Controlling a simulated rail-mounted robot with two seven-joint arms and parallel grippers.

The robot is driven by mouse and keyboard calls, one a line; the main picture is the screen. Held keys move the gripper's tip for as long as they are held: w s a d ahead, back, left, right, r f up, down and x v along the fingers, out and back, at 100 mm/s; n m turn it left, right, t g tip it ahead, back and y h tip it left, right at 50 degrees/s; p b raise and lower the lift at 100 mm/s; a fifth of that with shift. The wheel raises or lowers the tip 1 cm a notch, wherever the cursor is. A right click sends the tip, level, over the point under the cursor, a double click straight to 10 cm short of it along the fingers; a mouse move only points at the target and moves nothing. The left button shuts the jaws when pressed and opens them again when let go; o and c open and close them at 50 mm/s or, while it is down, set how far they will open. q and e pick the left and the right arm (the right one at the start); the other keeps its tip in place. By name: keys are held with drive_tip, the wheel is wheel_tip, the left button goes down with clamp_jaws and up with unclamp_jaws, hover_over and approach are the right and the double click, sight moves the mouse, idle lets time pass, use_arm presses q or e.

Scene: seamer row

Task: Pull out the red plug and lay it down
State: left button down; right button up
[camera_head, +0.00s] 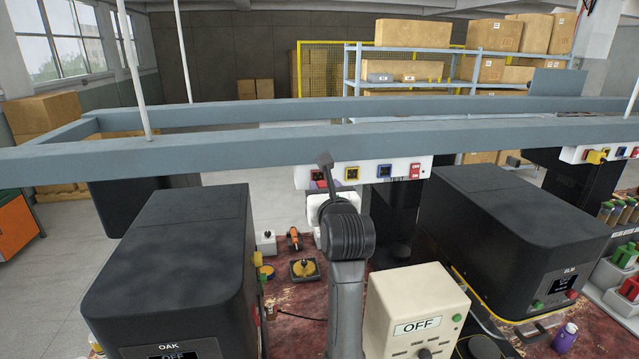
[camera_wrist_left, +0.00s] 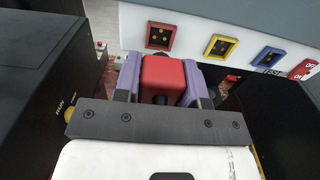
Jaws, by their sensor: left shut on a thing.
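My left gripper (camera_wrist_left: 162,88) is shut on the red plug (camera_wrist_left: 163,72), with a purple finger pad on each side of it. In the left wrist view the plug shows just below the red-framed socket (camera_wrist_left: 159,37), whose dark face is uncovered, so the plug looks out of it. The exact gap between them cannot be told. My right gripper is not in view.
Yellow (camera_wrist_left: 221,47) and blue (camera_wrist_left: 268,56) sockets sit right of the red one. Dark machines stand at left (camera_head: 175,250) and right (camera_head: 515,215). A cream box marked OFF (camera_head: 415,305) stands close right of my arm.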

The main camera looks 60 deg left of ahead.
use_arm(q)
drive_tip(key=shift+s+d, duration=0.2)
drive_tip(key=shift+d, duration=0.4)
